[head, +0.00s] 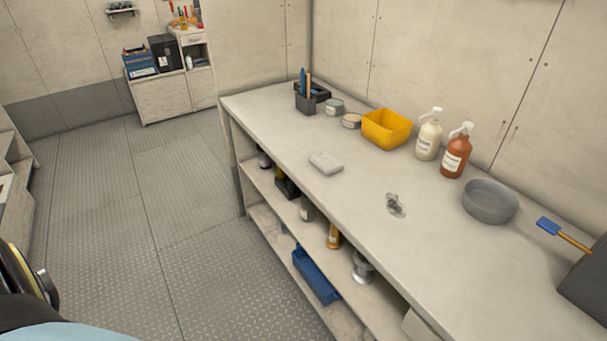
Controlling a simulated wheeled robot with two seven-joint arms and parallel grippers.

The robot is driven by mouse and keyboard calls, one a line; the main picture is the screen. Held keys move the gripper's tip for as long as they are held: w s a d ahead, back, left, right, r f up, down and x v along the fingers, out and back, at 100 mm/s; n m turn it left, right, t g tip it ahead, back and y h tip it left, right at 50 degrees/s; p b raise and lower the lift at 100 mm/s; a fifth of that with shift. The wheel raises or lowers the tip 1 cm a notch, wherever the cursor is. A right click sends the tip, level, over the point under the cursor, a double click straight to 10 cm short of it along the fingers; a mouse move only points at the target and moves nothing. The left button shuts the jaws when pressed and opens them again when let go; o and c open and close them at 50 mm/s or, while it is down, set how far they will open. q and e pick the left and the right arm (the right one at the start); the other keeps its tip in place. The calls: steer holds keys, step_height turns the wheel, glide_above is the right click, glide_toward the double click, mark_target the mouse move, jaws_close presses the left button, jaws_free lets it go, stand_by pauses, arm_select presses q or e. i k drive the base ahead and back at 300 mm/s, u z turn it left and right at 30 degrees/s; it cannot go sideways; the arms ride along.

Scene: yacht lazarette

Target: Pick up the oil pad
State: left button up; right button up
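A pale grey-white flat pad (325,163), which looks like the oil pad, lies flat on the workbench (300,213) near its front edge, left of the middle. Nothing covers it. Neither of my grippers shows in the head view, so I cannot see whether they are open or shut.
Along the bench's back stand a dark tool caddy (312,98), two small tins, a yellow bin (386,129), two pump bottles (456,151) and a grey bowl (490,201). A small metal fitting (396,206) lies right of the pad. Shelves below hold several items. The floor at left is clear.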

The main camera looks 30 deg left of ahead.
mark_target(325, 162)
steer(key=z, duration=0.65)
steer(key=k, duration=0.15)
steer(key=u, duration=1.8)
steer(key=i, duration=0.95)
steer(key=z, duration=0.5)
